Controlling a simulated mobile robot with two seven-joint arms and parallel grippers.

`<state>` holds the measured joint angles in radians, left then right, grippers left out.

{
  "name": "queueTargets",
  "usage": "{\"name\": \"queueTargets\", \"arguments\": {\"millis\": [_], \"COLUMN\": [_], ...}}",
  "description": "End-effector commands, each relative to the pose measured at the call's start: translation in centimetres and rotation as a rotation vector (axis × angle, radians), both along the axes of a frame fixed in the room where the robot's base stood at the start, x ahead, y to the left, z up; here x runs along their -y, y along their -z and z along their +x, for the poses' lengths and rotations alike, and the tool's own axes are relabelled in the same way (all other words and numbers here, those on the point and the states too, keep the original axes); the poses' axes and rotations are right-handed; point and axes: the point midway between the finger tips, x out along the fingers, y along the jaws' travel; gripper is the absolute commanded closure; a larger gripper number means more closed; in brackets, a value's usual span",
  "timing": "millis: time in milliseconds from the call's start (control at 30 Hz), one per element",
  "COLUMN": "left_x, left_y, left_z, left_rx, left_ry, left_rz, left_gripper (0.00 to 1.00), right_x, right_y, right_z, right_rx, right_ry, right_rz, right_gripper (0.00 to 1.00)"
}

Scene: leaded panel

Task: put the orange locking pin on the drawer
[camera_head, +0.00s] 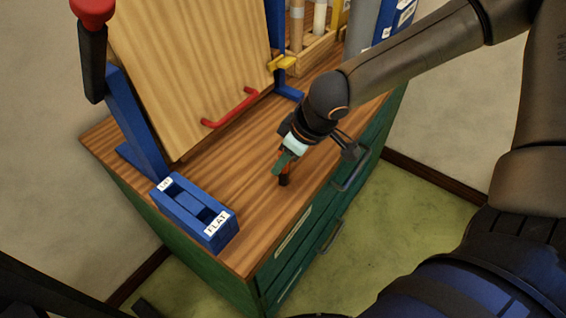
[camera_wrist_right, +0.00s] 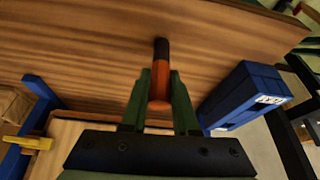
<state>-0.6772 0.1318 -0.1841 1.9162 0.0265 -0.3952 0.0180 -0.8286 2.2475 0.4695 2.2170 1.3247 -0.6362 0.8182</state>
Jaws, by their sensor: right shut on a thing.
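My right gripper (camera_head: 281,163) is over the front part of the wooden cabinet top. Its green fingers (camera_wrist_right: 160,78) are shut on the orange locking pin (camera_wrist_right: 160,87), which has a black end pointing away from the wrist. In the head view the pin (camera_head: 283,180) shows only as a small orange and black piece below the fingers; I cannot tell whether its tip touches the wood. The green drawers (camera_head: 291,244) are in the cabinet front, below the top's edge, and look closed. My left gripper is not in view.
A blue box labelled FLAT (camera_head: 195,213) stands at the top's front left corner; it also shows in the wrist view (camera_wrist_right: 243,92). A tilted wooden panel (camera_head: 185,75) with a red handle (camera_head: 230,108) stands behind. Drawer handles (camera_head: 350,168) stick out. Bare wood lies around the gripper.

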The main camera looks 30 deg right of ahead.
Motion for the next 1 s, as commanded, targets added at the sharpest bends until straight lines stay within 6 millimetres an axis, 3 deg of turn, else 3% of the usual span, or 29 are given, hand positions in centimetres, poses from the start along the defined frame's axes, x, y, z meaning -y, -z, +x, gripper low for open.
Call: {"name": "queueTargets", "arguments": {"millis": [467,500,700,1000], "left_x": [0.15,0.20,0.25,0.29], "left_y": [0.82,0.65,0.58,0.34], "left_z": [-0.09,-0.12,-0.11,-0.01], "left_rx": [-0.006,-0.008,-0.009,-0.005], "left_ry": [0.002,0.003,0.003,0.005], "left_rz": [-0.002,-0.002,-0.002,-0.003], "left_gripper": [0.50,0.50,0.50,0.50], "right_x": [-0.07,-0.06,-0.06,-0.05], "right_y": [1.07,0.90,0.88,0.74], "right_z": [0.08,0.05,0.04,0.04], "right_rx": [0.004,0.003,0.002,0.002], "right_ry": [-0.001,-0.001,0.000,0.000], "right_rz": [0.001,0.001,0.001,0.001], "right_gripper": [1.00,0.67,0.45,0.42]}}
